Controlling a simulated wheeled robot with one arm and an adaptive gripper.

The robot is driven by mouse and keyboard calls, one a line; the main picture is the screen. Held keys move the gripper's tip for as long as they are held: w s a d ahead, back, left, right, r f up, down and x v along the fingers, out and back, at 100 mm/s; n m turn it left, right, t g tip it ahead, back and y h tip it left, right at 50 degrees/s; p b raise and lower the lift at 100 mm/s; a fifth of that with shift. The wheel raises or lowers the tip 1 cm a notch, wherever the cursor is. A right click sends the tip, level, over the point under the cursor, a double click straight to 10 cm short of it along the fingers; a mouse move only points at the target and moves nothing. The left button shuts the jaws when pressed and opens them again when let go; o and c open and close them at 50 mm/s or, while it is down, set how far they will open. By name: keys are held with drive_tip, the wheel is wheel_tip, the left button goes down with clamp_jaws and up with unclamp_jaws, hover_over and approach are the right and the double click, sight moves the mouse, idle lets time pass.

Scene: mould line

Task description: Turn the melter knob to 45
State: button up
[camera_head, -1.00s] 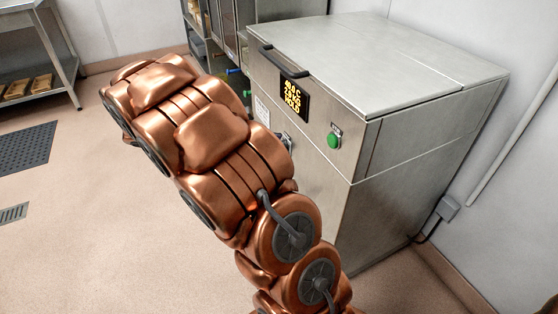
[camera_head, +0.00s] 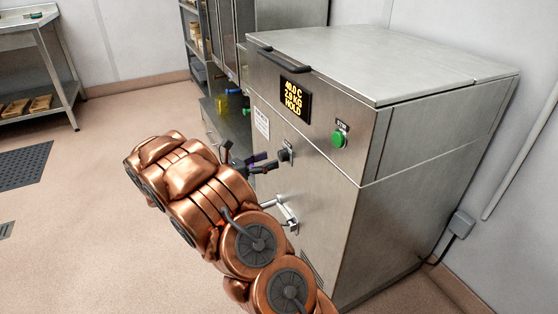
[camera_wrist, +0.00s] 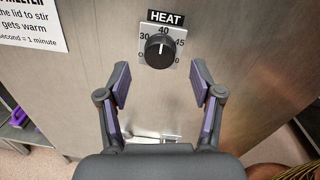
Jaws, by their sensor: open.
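The melter (camera_head: 330,190) is a big steel cabinet with a lid. Its black HEAT knob (camera_wrist: 160,51) is on the front, and its white mark points up at 40 on a dial that also shows 30 and 45. The knob shows in the head view (camera_head: 285,155) too. The melter's display (camera_head: 294,98) reads 40.0 C, 2.9 KG and HOLD. My gripper (camera_wrist: 160,84) is open and empty, its purple-padded fingers spread left and right just below the knob in the wrist view. It does not touch the knob.
A green STIR button (camera_head: 339,139) is right of the display. A lever-like spout (camera_head: 287,212) sits below the knob. A sign (camera_wrist: 33,22) is left of the knob. Shelving (camera_head: 40,65) stands far left. Open floor lies left of my arm.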

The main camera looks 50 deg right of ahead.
sight(280, 157)
drive_tip(key=shift+b+x, duration=0.5)
drive_tip(key=shift+x, duration=1.8)
drive_tip(key=c, duration=1.1)
drive_tip(key=shift+c, duration=0.2)
drive_tip(key=shift+m, duration=0.4)
drive_tip(key=m, duration=0.4)
drive_tip(key=shift+f+m, duration=0.1)
drive_tip(key=shift+m, duration=0.3)
drive_tip(key=m+b, duration=0.1)
drive_tip(key=m, duration=0.1)
drive_tip(key=shift+m, duration=0.4)
drive_tip(key=shift+m+g+b, duration=0.4)
drive_tip(key=shift+m+b, duration=0.55)
drive_tip(key=shift+m, duration=1.05)
